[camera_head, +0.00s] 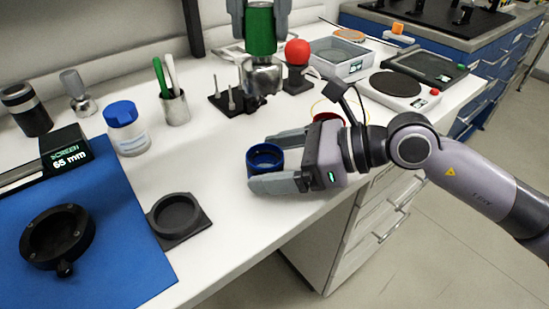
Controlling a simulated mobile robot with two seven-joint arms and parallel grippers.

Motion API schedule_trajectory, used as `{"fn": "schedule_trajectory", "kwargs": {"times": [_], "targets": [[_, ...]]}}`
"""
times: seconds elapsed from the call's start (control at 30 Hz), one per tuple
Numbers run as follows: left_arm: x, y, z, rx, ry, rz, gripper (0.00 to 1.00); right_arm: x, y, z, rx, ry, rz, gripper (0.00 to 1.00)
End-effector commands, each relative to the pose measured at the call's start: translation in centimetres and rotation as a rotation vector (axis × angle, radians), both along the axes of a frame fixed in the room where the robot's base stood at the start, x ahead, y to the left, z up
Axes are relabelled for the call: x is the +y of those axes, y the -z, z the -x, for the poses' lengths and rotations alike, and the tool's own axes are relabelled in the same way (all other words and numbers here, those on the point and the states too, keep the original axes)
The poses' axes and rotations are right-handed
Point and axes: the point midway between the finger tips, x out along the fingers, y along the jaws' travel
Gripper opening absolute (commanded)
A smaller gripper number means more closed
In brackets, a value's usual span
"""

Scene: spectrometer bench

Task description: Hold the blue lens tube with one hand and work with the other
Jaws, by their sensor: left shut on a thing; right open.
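The blue lens tube (265,153) stands upright on the white bench near its front edge, with a dark hollow top. My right gripper (266,163) comes from the right at bench height. It is open, with one finger behind the tube and one in front; I cannot tell whether they touch it. My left gripper (259,14) is at the top edge, fingers downward, shut on a green cylinder (260,35). A shiny metal part (262,75) shows below the green; I cannot tell whether the two are joined. The rest of the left arm is out of view.
A blue mat (120,235) bears a black ring mount (58,240). A black square holder (180,217) sits beside it. A small black rack (236,103), a red ball (297,52) on a stand and a scale (400,91) stand behind. Bare bench lies left of the tube.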

Motion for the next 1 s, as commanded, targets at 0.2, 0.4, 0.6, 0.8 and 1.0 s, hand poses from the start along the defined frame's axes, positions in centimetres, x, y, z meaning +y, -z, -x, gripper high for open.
{"fn": "schedule_trajectory", "kwargs": {"times": [0.2, 0.4, 0.6, 0.8, 1.0], "targets": [[0.0, 0.0, 0.0, -0.001, 0.0, 0.0, 0.0, 0.2, 0.0, 0.0, 0.0, -0.001, -0.001, 0.87], [0.0, 0.0, 0.0, -0.001, 0.0, 0.0, 0.0, 0.2, 0.1, 0.0, 0.001, -0.001, -0.001, 0.48], [0.0, 0.2, 0.0, 0.002, 0.001, 0.0, 0.0, 0.2, 0.1, 0.0, 0.001, -0.001, -0.001, 0.28], [0.1, 3.5, -0.1, 0.012, 0.003, -0.006, 0.0, 0.2, 0.1, 0.0, 0.001, -0.001, -0.001, 0.28], [0.0, 5.7, 0.0, 0.004, 0.002, -0.001, 0.0, 0.2, 0.0, 0.0, 0.001, -0.001, -0.001, 0.28]]}}
